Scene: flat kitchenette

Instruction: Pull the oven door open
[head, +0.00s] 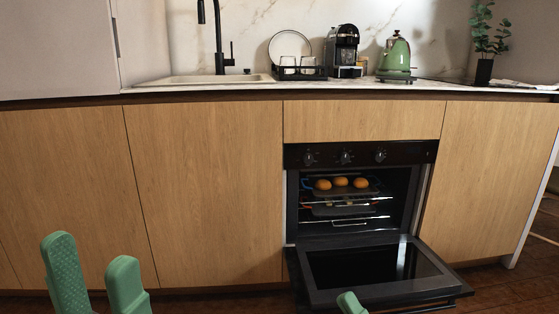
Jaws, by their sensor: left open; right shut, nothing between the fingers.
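The oven (362,154) is built into the wooden cabinet front, under the counter. Its door (433,280) is folded down and stands open, nearly level, with the handle (430,304) along its front edge. Inside, several round orange-brown items (341,182) sit on a tray on the upper rack. My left gripper (95,270) is open and empty at the lower left, well away from the oven. My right gripper (349,302) shows only as a green tip at the bottom edge, in front of the door; the rest of it is out of frame.
The counter (180,88) holds a sink (205,79), a dish rack with glasses, a coffee machine (343,48), a green kettle (396,56) and a potted plant (484,70). The open door takes up floor space before the oven. Flat cabinet doors (200,190) lie to its left.

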